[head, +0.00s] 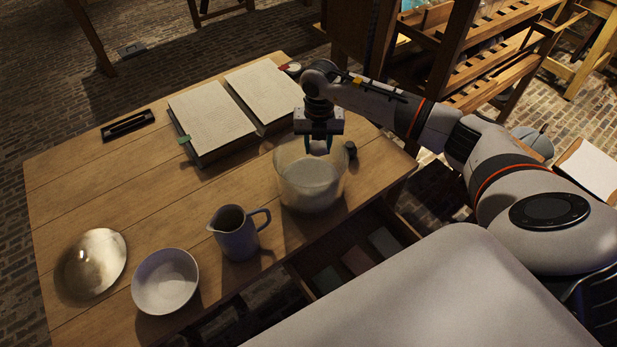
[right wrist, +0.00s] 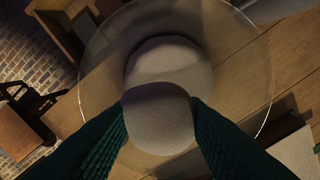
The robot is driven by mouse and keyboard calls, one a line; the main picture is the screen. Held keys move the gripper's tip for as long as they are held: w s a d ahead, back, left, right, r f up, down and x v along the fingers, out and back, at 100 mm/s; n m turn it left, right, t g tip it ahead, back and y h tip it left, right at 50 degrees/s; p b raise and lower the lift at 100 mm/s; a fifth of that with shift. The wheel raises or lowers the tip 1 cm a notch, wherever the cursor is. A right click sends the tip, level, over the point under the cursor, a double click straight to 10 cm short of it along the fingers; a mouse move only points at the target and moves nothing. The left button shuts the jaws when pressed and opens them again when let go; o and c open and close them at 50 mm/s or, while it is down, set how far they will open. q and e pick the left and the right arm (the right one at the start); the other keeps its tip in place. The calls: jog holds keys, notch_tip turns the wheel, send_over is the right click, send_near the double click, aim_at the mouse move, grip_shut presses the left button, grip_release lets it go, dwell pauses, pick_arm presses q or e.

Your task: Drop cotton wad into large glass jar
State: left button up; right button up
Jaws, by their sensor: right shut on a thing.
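The large glass jar (head: 312,188) stands near the right front part of the wooden table, clear-walled and open at the top. A pale mass lies low inside it. My right gripper (head: 318,146) is over the jar mouth, pointing down. In the right wrist view its green fingers are shut on a pale, rounded cotton wad (right wrist: 158,118). The wad is inside the outline of the jar rim (right wrist: 268,92) as seen from above. Another pale rounded shape (right wrist: 168,62) shows beyond the wad, within the jar. My left gripper is out of view.
A grey jug (head: 236,238), a white bowl (head: 165,282) and a shiny metal dish (head: 91,262) stand left of the jar. An open book (head: 210,118) lies behind. A small dark object (head: 351,150) is beside the jar. A drawer (head: 352,262) is open at the front.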

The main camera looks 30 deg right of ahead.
jog(key=shift+f+b, duration=0.7)
jog(key=shift+f, duration=0.7)
jog(key=o, duration=1)
jog(key=shift+r, duration=0.2)
notch_tip(320, 180, up, 12)
jog(key=shift+f+b, duration=0.1)
jog(key=shift+b, duration=0.85)
jog(key=shift+f, duration=0.1)
